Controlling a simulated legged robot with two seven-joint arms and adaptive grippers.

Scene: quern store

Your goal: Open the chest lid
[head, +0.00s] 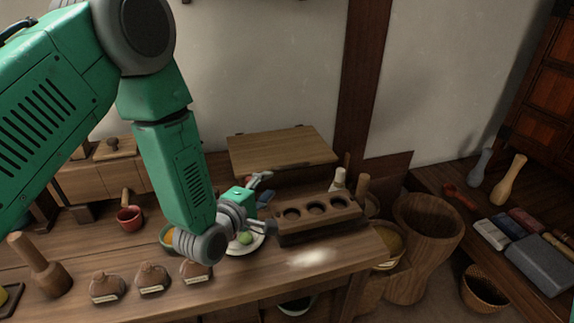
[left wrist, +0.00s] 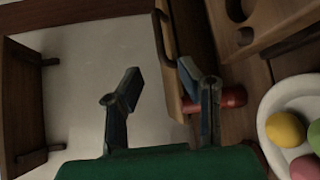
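A flat wooden panel (head: 283,150) that looks like the chest lid stands tilted at the back of the bench, against the wall. The chest body below it is largely hidden, and I cannot tell how far it is open. In the left wrist view the panel (left wrist: 168,65) shows nearly edge-on, with a dark fitting near its end. My left gripper (head: 264,203) is in front of and below the panel, beside the holed block. In the left wrist view my left gripper (left wrist: 161,74) has its fingers apart, with the panel seen between them; contact is unclear. My right gripper is out of view.
The holed wooden block (head: 318,213) is close at the right. A plate (head: 243,246) with coloured balls lies under the gripper. Several brown jars (head: 152,278) stand at the front, a drawer box (head: 103,180) at the left. A wooden mortar (head: 425,240) stands beyond the bench.

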